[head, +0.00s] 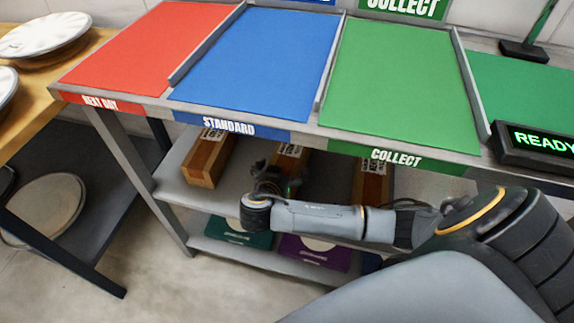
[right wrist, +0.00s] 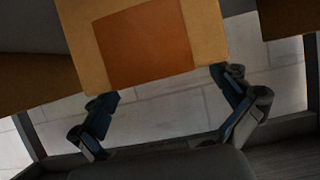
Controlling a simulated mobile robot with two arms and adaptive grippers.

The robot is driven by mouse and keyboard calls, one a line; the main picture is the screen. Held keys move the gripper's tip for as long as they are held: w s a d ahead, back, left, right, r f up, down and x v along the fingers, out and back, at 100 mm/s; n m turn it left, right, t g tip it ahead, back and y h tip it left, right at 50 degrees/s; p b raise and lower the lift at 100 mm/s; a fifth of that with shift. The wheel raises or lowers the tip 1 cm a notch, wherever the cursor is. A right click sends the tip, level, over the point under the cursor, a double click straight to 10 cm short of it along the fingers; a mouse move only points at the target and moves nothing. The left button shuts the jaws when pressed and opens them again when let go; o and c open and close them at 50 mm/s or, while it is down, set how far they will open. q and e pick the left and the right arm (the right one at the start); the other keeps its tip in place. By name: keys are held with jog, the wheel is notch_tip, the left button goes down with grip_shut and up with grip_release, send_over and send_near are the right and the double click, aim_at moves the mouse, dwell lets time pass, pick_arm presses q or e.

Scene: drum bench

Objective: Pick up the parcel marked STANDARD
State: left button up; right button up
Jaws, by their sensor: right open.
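Three box-shaped brown parcels lie on the shelf under the bench: a left parcel (head: 203,165), a middle parcel (head: 291,162) and a right parcel (head: 371,184). Each has a white label with dark print on top, too small to read, so I cannot tell which is marked STANDARD. My right gripper (head: 276,180) is at the middle parcel's near end and hides part of it. In the right wrist view a parcel end with a darker orange patch (right wrist: 150,45) is close ahead, between the spread fingers (right wrist: 165,88). The gripper is open and holds nothing. My left gripper is out of view.
The bench top has red (head: 140,47), blue (head: 255,62) and green (head: 400,80) zones with low dividers. Its blue front reads STANDARD (head: 229,127). The grey shelf (head: 180,190) is below. A lower shelf holds teal and purple boxes (head: 312,252). A READY display (head: 535,145) stands right.

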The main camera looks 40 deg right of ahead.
aim_at(286, 161)
jog(key=b+x, duration=0.1)
jog(key=x, duration=0.4)
jog(key=shift+w+d, duration=0.1)
jog(key=shift+w, duration=0.1)
jog(key=c, duration=1.4)
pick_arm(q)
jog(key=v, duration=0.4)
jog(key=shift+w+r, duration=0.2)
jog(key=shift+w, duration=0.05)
pick_arm(e)
jog(key=shift+r, duration=0.1)
jog(key=shift+c, duration=0.5)
